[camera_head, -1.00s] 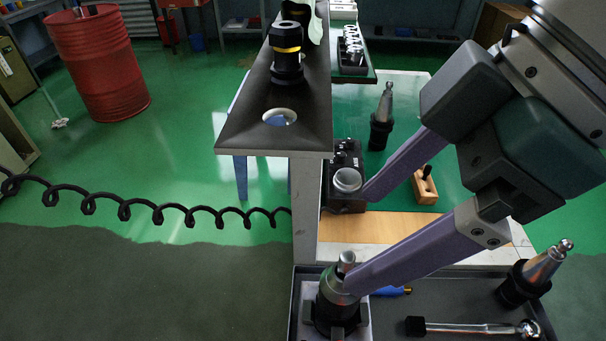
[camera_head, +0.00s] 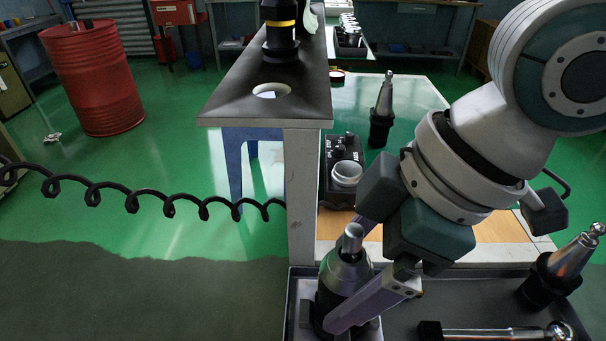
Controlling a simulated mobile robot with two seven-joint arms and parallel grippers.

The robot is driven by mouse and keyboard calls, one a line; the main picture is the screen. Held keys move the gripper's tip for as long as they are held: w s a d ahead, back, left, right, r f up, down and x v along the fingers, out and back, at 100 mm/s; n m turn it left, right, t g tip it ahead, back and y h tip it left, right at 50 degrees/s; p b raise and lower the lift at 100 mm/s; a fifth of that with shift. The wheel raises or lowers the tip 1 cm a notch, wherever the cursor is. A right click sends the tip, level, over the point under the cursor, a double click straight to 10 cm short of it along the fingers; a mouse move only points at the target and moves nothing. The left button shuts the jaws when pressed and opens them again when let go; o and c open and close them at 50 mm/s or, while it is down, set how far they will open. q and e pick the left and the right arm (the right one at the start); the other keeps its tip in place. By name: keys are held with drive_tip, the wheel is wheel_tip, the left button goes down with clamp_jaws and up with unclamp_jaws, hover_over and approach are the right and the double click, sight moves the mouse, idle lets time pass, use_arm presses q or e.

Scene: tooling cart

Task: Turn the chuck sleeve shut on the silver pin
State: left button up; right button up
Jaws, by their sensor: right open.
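The silver pin (camera_head: 352,238) stands upright in the top of the chuck. The chuck sleeve (camera_head: 345,272) is a silver cone above a dark body, held in a light block at the left end of the grey tray. My right gripper (camera_head: 347,273) is open around the chuck. One purple finger crosses low in front of the chuck. The other finger is behind it, mostly hidden by the gripper body and the chuck. I cannot tell whether either finger touches the sleeve. My left gripper is out of view.
Right of the chuck, the tray (camera_head: 400,325) holds a ratchet-like tool (camera_head: 490,334) and a tapered tool holder (camera_head: 560,270). Behind are a black box with a round cup (camera_head: 345,175), another holder (camera_head: 382,115) and a dark shelf (camera_head: 235,100) with a hole.

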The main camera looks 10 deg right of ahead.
drive_tip(key=shift+f, duration=0.25)
drive_tip(key=shift+c, duration=0.2)
drive_tip(key=shift+r, duration=0.1)
drive_tip(key=c, duration=1.3)
